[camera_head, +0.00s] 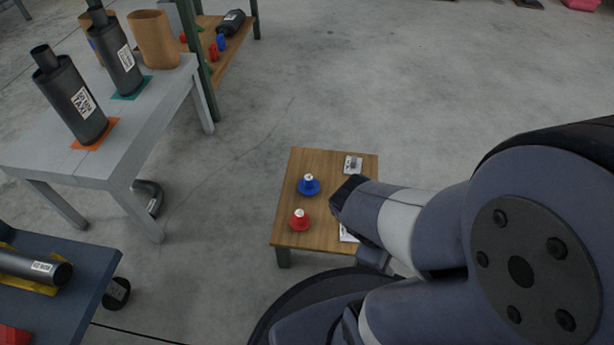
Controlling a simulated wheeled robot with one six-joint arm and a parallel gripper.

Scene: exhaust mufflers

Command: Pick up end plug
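Two end plugs stand on a small wooden table (322,160) in the middle of the head view. One is a blue plug (309,185) with a pale top, and the other is a red plug (299,220) with a pale top, nearer to me. My arm reaches in from the right, over the table's right side. Its dark end is just right of the two plugs and appears apart from them. The gripper's fingers are hidden or cannot be made out, so I cannot tell whether it is open.
A white card (353,164) lies at the table's far right; another is partly hidden by my arm. A grey table (150,112) at the left holds dark mufflers (72,95). A blue surface (85,262) bears another muffler (32,266). Floor beyond the wooden table is clear.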

